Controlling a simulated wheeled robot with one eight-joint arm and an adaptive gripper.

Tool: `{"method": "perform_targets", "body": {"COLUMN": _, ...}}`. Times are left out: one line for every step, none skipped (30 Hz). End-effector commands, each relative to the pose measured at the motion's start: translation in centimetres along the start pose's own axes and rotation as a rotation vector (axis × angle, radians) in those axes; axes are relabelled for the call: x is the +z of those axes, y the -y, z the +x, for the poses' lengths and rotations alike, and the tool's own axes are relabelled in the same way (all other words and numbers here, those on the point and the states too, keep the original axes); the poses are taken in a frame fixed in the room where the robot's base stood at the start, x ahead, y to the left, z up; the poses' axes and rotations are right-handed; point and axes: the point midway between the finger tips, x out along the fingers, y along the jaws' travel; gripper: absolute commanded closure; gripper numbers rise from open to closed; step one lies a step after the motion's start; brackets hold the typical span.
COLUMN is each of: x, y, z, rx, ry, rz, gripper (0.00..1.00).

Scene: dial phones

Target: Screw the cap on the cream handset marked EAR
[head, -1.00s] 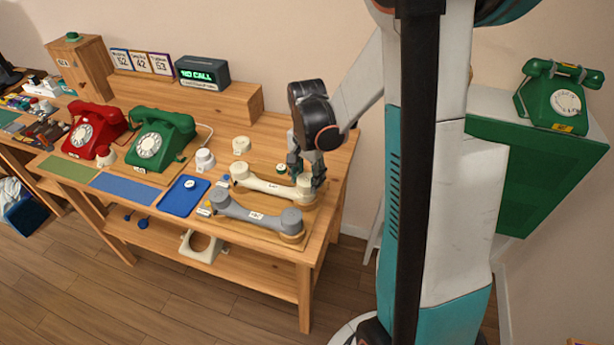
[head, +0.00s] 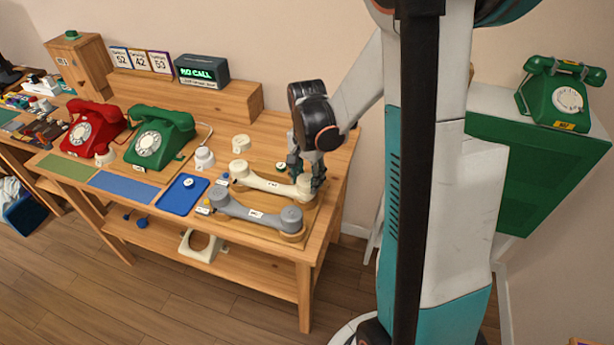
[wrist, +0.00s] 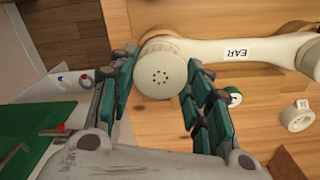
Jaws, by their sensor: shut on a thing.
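The cream handset (head: 268,186) lies on a wooden board at the bench's right end. Its EAR label (wrist: 237,51) shows in the wrist view. A round cream cap (wrist: 160,76) with small holes is at the handset's end, between the fingers of my gripper (wrist: 162,68). In the head view my gripper (head: 305,178) is over the handset's right end and hides part of it. The gripper is shut on the cap. I cannot tell how tightly the cap sits on the handset.
A grey handset (head: 250,213) lies just in front on the board. A blue tray (head: 173,202), white jar (head: 204,158), cream ring (head: 241,143) and small green-topped piece (head: 281,167) are nearby. Green (head: 160,138) and red (head: 93,128) phones stand left. A green phone (head: 560,97) stands on the right cabinet.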

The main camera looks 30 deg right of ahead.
Motion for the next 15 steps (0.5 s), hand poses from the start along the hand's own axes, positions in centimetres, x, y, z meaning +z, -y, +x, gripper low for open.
{"method": "perform_targets", "body": {"x": 0.00, "y": 0.00, "z": 0.21, "rx": 0.000, "ry": 0.000, "rz": 0.000, "gripper": 0.69}}
{"method": "perform_targets", "body": {"x": 0.00, "y": 0.00, "z": 0.28, "rx": 0.000, "ry": 0.000, "rz": 0.000, "gripper": 0.69}}
{"method": "perform_targets", "body": {"x": 0.00, "y": 0.00, "z": 0.37, "rx": 0.000, "ry": 0.000, "rz": 0.000, "gripper": 0.69}}
{"method": "perform_targets", "body": {"x": 0.00, "y": 0.00, "z": 0.43, "rx": 0.000, "ry": 0.000, "rz": 0.000, "gripper": 0.69}}
{"method": "perform_targets", "body": {"x": 0.00, "y": 0.01, "z": 0.50, "rx": 0.000, "ry": 0.000, "rz": 0.000, "gripper": 0.69}}
{"method": "perform_targets", "body": {"x": 0.00, "y": 0.01, "z": 0.40, "rx": 0.000, "ry": 0.000, "rz": 0.000, "gripper": 0.69}}
{"method": "perform_targets", "body": {"x": 0.00, "y": 0.01, "z": 0.38, "rx": 0.000, "ry": 0.000, "rz": 0.000, "gripper": 0.69}}
{"method": "perform_targets", "body": {"x": 0.00, "y": 0.01, "z": 0.37, "rx": 0.000, "ry": 0.000, "rz": 0.000, "gripper": 0.69}}
{"method": "perform_targets", "body": {"x": 0.00, "y": 0.01, "z": 0.36, "rx": 0.000, "ry": 0.000, "rz": 0.000, "gripper": 0.69}}
{"method": "perform_targets", "body": {"x": 0.00, "y": 0.01, "z": 0.36, "rx": 0.000, "ry": 0.000, "rz": 0.000, "gripper": 0.69}}
{"method": "perform_targets", "body": {"x": 0.00, "y": 0.01, "z": 0.36, "rx": 0.000, "ry": 0.000, "rz": 0.000, "gripper": 0.69}}
{"method": "perform_targets", "body": {"x": 0.00, "y": 0.01, "z": 0.36, "rx": 0.000, "ry": 0.000, "rz": 0.000, "gripper": 0.46}}
{"method": "perform_targets", "body": {"x": 0.00, "y": 0.01, "z": 0.35, "rx": 0.000, "ry": 0.000, "rz": 0.000, "gripper": 0.39}}
{"method": "perform_targets", "body": {"x": 0.00, "y": 0.01, "z": 0.35, "rx": 0.000, "ry": 0.000, "rz": 0.000, "gripper": 0.32}}
{"method": "perform_targets", "body": {"x": 0.00, "y": 0.00, "z": 0.35, "rx": 0.000, "ry": 0.000, "rz": 0.000, "gripper": 0.32}}
